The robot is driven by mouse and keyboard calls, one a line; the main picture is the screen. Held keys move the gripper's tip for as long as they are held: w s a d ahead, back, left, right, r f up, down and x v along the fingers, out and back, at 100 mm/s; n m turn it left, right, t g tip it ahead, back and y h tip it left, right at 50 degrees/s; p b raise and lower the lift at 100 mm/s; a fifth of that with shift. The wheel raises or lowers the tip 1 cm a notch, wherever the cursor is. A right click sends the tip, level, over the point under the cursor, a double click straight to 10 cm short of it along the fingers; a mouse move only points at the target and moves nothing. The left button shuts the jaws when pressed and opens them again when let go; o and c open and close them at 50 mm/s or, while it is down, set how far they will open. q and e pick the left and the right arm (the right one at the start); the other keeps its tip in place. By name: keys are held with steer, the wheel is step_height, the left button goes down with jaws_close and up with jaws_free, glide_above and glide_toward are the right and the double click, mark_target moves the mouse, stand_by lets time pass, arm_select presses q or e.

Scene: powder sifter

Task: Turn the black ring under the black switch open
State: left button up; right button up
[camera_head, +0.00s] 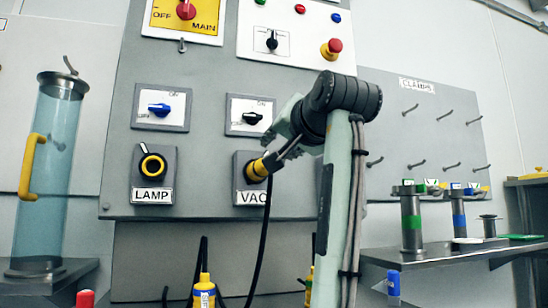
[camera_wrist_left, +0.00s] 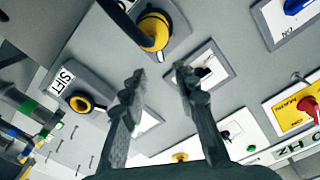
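The black switch (camera_head: 252,118) sits on a white plate on the grey panel, above the VAC socket. It also shows in the left wrist view (camera_wrist_left: 204,73), partly behind a finger. Under it, the VAC socket's dark ring (camera_head: 250,171) has a yellow plug in it with a black cable; the plug also shows in the left wrist view (camera_wrist_left: 153,32). The ring is largely hidden by the plug. My left gripper (camera_head: 277,147) is in front of the panel, just right of the VAC plug. In the left wrist view its fingers (camera_wrist_left: 158,88) are apart with nothing between them. My right gripper is out of view.
The LAMP socket (camera_head: 152,166) and blue switch (camera_head: 160,109) are to the left. The SIFT socket (camera_wrist_left: 80,103) shows only in the left wrist view. A clear cylinder (camera_head: 48,180) stands at far left. A shelf (camera_head: 440,254) with clamps is at right.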

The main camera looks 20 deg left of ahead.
arm_select(q)
steer(key=x, duration=0.6)
steer(key=shift+w+a, duration=0.2)
steer(key=shift+a, duration=0.1)
jaws_close()
